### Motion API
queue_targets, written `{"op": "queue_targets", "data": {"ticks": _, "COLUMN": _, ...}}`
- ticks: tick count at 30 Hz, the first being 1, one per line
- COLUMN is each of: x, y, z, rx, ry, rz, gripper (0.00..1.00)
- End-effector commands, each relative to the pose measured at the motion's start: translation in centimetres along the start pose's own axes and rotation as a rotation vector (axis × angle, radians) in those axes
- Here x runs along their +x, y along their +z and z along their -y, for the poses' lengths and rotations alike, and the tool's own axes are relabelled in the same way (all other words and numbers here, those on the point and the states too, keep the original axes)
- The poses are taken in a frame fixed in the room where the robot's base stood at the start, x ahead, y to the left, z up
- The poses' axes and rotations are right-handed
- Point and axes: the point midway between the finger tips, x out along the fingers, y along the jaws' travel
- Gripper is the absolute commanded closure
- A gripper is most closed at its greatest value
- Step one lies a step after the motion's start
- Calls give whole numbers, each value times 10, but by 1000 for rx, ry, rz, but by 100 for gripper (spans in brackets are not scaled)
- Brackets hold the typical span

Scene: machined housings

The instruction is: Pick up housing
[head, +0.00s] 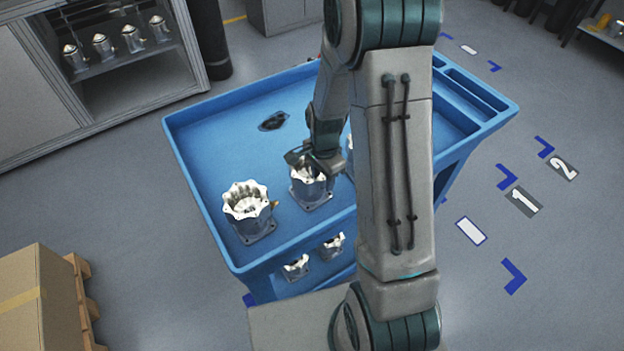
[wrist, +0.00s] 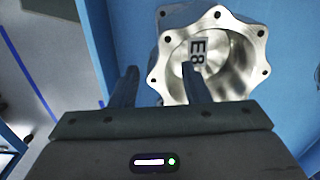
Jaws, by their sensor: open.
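Silver machined housings with scalloped, bolt-holed top flanges and square bases stand upright on the blue cart. One housing (head: 250,212) is at the cart's near left corner. A second housing (head: 311,188) stands to its right, directly below my gripper (head: 314,160). A third is mostly hidden behind my arm. In the wrist view my gripper (wrist: 160,88) is open, and one finger overlaps the open bore of a housing (wrist: 232,50) marked E8. The other finger is to the left, outside its rim. I cannot tell whether either finger touches it.
The blue cart (head: 215,135) has a raised rim and a lower shelf with more housings (head: 333,246). A dark flat object (head: 273,121) lies on its top. A cabinet with several housings (head: 101,46) stands at the back left. A cardboard box (head: 35,295) is at lower left.

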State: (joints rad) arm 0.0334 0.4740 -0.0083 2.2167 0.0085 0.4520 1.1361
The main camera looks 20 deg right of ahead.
Motion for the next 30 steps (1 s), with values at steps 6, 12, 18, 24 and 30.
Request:
{"op": "queue_targets", "data": {"ticks": 6, "x": 4, "y": 0, "z": 0, "rx": -1, "ry": -2, "rz": -1, "gripper": 58}}
{"op": "queue_targets", "data": {"ticks": 12, "x": 4, "y": 0, "z": 0, "rx": -1, "ry": -1, "rz": -1, "gripper": 85}}
{"op": "queue_targets", "data": {"ticks": 18, "x": 4, "y": 0, "z": 0, "rx": -1, "ry": -1, "rz": -1, "gripper": 100}}
{"op": "queue_targets", "data": {"ticks": 24, "x": 4, "y": 0, "z": 0, "rx": -1, "ry": -1, "rz": -1, "gripper": 100}}
{"op": "queue_targets", "data": {"ticks": 30, "x": 4, "y": 0, "z": 0, "rx": 0, "ry": -1, "rz": -1, "gripper": 100}}
